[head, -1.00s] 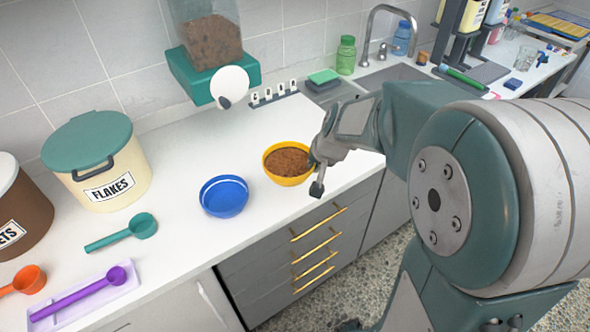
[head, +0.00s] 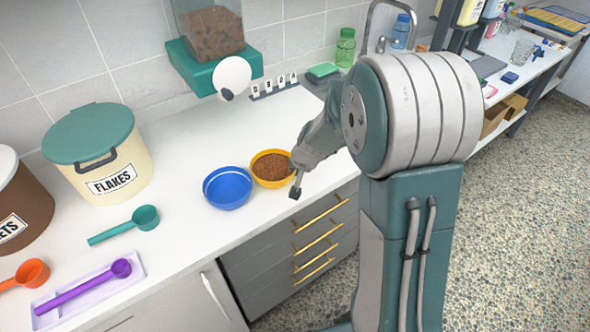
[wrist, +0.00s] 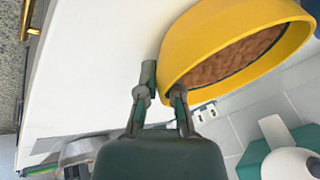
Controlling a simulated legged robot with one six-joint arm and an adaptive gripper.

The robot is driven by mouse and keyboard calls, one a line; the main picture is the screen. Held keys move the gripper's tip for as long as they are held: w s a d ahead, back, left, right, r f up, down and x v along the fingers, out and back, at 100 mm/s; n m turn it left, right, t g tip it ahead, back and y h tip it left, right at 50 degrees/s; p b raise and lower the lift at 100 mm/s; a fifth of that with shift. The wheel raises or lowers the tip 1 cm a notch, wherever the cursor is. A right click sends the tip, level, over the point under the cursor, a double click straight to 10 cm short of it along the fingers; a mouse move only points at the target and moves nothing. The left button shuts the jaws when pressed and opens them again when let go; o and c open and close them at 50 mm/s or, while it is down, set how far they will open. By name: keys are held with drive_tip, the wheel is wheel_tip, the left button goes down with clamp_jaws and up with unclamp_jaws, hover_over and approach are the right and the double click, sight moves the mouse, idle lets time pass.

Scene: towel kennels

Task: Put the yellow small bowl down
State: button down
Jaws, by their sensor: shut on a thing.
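The yellow small bowl (head: 267,182), full of brown kibble, is at the counter's front part, just right of the blue bowl (head: 228,189). In the picture their rims nearly meet. My gripper (head: 294,182) is at the yellow bowl's right side, shut on its wall. In the wrist view the yellow bowl (wrist: 205,45) fills the upper right, with my fingers (wrist: 163,86) at its near edge. The kibble stays inside. I cannot tell whether the bowl's base touches the counter (head: 180,185) or hangs slightly above it.
A kibble dispenser (head: 207,70) with a teal base stands behind. A flakes bin (head: 118,175), a teal scoop (head: 135,224), an orange scoop (head: 32,272) and a purple scoop (head: 85,287) on a tray are left. The counter behind the bowls is clear.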

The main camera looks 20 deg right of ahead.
drive_tip(key=c, duration=1)
unclamp_jaws()
drive_tip(key=shift+c, duration=0.2)
drive_tip(key=shift+o, duration=1.2)
drive_tip(key=shift+d, duration=0.2)
drive_tip(key=shift+d+f, duration=0.1)
drive_tip(key=shift+d, duration=0.05)
drive_tip(key=shift+r, duration=0.3)
drive_tip(key=v, duration=1.2)
drive_tip(key=s+a+r+n, duration=0.1)
drive_tip(key=s+r, duration=0.1)
drive_tip(key=s, duration=0.5)
drive_tip(key=s+a+r+n+h, duration=0.1)
drive_tip(key=s+r+n, duration=0.1)
drive_tip(key=s, duration=0.5)
drive_tip(key=s+a+r+n, duration=0.2)
drive_tip(key=s+r, duration=0.2)
drive_tip(key=s, duration=0.3)
drive_tip(key=shift+s+t, duration=0.25)
drive_tip(key=shift+t, duration=0.05)
